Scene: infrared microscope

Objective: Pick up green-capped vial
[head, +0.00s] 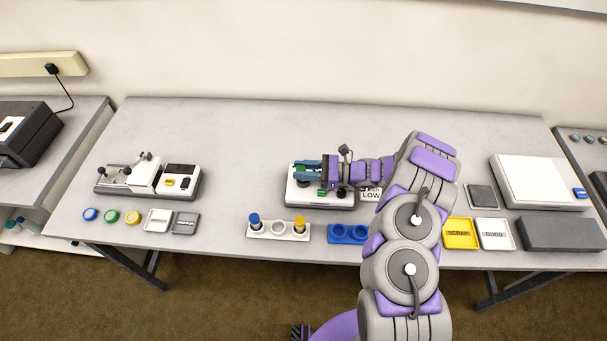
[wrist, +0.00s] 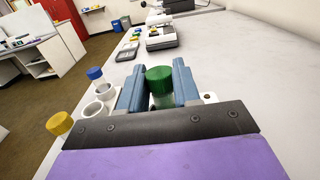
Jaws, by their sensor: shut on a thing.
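The green-capped vial (wrist: 160,82) is between the two blue fingers of my gripper (wrist: 159,88) in the wrist view. My gripper is shut on it, and the green cap stands above the fingers. The lower part of the vial is mostly hidden by the gripper. In the head view my gripper (head: 308,170) is over a white device (head: 320,201) at mid-table. The gap between vial and device cannot be judged.
A white rack (head: 268,236) holds a blue-capped vial (head: 254,221) and a yellow-capped vial (head: 300,223), with its middle hole empty. A blue two-hole holder (head: 348,240) stands right of it. Small trays (head: 460,234) lie farther right. The table's back left is clear.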

